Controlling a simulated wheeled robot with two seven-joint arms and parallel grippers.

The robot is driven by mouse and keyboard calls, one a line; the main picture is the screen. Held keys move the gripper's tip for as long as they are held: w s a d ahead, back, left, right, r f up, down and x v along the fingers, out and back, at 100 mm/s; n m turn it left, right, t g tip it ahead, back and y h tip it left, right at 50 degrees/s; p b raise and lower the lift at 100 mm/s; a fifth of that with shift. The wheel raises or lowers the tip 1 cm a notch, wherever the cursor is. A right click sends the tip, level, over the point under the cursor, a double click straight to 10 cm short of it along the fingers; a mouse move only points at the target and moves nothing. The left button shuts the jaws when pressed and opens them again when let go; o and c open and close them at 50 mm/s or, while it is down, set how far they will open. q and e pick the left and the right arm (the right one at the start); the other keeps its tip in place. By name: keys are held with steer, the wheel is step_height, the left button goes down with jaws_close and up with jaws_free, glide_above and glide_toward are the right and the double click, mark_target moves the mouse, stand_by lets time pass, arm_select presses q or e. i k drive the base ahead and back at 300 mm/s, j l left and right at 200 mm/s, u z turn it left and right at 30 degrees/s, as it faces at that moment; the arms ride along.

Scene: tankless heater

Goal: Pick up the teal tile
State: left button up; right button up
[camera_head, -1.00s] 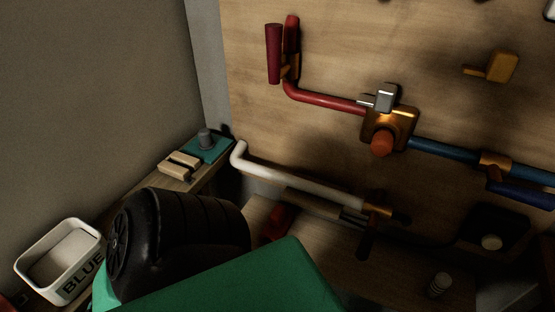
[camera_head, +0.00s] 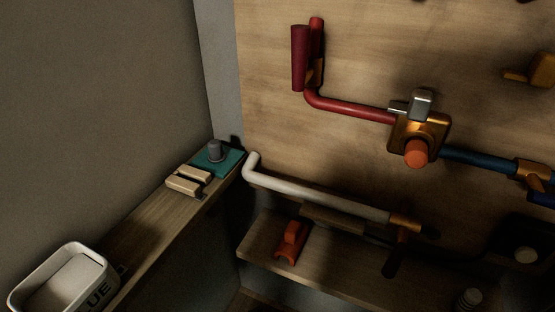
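The teal tile (camera_head: 231,164) lies flat at the far end of the narrow wooden shelf along the left wall, close to the corner. Neither of my grippers shows in the head view, so nothing is seen touching the tile.
Two pale wooden blocks (camera_head: 187,182) sit just in front of the tile on the shelf (camera_head: 150,222). A white bin with lettering (camera_head: 95,297) stands at the near end. A white pipe (camera_head: 310,192) runs right of the tile. An orange-red part (camera_head: 291,243) rests on a lower shelf.

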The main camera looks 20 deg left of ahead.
mark_target(217, 160)
steer(key=j+u, duration=0.15)
steer(key=u, duration=0.7)
